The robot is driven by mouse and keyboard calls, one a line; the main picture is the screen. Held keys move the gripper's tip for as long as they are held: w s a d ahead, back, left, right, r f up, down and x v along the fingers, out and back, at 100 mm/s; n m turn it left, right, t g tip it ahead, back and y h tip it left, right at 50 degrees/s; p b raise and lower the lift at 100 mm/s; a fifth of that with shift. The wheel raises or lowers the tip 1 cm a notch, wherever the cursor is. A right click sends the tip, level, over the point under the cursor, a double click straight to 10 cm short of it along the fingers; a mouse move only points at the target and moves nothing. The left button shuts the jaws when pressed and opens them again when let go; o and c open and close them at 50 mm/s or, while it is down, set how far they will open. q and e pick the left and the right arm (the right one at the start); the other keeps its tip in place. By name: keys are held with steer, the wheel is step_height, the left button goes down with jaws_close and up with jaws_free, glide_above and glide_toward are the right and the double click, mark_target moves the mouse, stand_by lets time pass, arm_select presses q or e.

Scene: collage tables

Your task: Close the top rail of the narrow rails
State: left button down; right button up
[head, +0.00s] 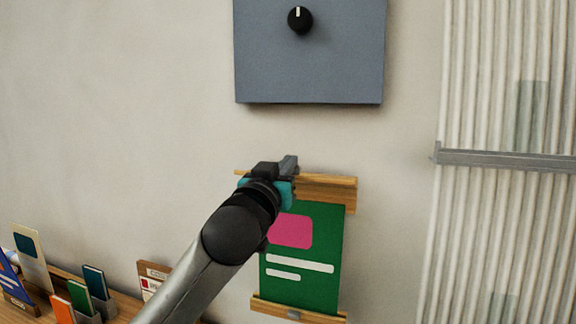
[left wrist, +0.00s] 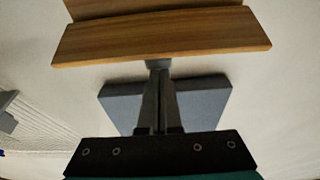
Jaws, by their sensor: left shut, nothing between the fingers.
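The narrow rails hold a green poster (head: 305,250) with a pink patch and white bars against the wall. The wooden top rail (head: 330,190) is partly hidden behind my left gripper (head: 289,164). The wooden bottom rail (head: 270,306) has a small grey tab at its middle. In the left wrist view the top rail (left wrist: 160,38) shows as two wooden strips with a dark line between them. My left gripper (left wrist: 157,75) is shut and empty, its fingertips close to a grey tab at the rail's edge. I cannot tell whether they touch. My right gripper is not in view.
A blue-grey panel (head: 310,60) with a black knob (head: 300,19) is on the wall above. A ribbed white panel (head: 490,90) with a grey bar (head: 500,160) is at the right. Cards and small books (head: 79,297) stand on a wooden surface at lower left.

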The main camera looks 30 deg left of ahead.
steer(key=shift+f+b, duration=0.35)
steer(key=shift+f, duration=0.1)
